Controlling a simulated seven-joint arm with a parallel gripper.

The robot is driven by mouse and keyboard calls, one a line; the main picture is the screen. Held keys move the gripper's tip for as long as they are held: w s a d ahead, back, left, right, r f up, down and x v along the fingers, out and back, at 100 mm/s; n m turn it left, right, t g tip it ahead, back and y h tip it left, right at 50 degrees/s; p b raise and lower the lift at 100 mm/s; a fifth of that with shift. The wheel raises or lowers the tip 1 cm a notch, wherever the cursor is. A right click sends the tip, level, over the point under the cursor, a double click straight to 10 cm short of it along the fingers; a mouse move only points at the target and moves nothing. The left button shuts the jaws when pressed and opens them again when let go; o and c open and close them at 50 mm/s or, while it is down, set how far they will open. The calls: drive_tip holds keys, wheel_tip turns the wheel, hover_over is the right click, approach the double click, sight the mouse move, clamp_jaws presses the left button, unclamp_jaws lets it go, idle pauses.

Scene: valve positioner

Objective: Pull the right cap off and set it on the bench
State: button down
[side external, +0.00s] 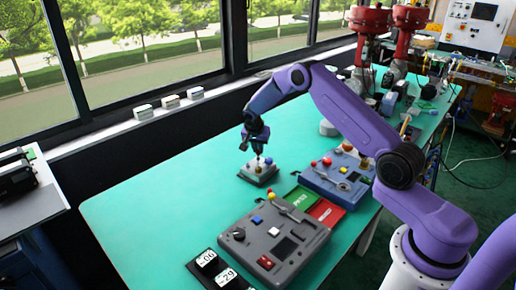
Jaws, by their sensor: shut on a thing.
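A small grey block (258,179) with several small coloured round parts on top sits on the green bench (150,215). A yellow-orange part (269,161) shows at its back right and a blue one (258,169) near its front. My gripper (257,154) points down just above the block's top. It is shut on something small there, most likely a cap. The fingers hide most of it, and I cannot tell which cap it is or whether it is still seated.
A grey panel box (272,243) and a blue one (337,178) stand on the bench to the right. Green (302,199) and red (326,212) mats lie between them. Dark number tiles (217,271) are at the front. The bench left of the block is clear.

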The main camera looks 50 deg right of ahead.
drive_tip(key=shift+r, duration=0.25)
idle(0.4)
drive_tip(key=shift+r, duration=1.9)
drive_tip(key=s+a+r+m+g, duration=0.15)
drive_tip(key=s+m, duration=0.35)
drive_tip(key=s, duration=0.8)
drive_tip(key=s+a+r+m+g, duration=0.15)
drive_tip(key=s+m, duration=0.35)
drive_tip(key=s, duration=0.8)
drive_tip(key=shift+g, duration=0.5)
drive_tip(key=w+d+f, duration=0.1)
drive_tip(key=w+f, duration=0.2)
drive_tip(key=w, duration=0.1)
drive_tip(key=w+d+f, duration=0.1)
drive_tip(key=w+f, duration=0.2)
drive_tip(key=w, duration=0.1)
drive_tip(key=w+d+f, duration=0.1)
drive_tip(key=w+f, duration=0.2)
drive_tip(key=w, duration=0.1)
drive_tip(key=shift+d+f, duration=0.25)
drive_tip(key=shift+f, duration=0.05)
drive_tip(key=shift+w+d+f, duration=0.1)
drive_tip(key=shift+w+f, duration=0.2)
drive_tip(key=shift+f, duration=0.05)
drive_tip(key=shift+w+f, duration=0.1)
drive_tip(key=shift+f, duration=1.55)
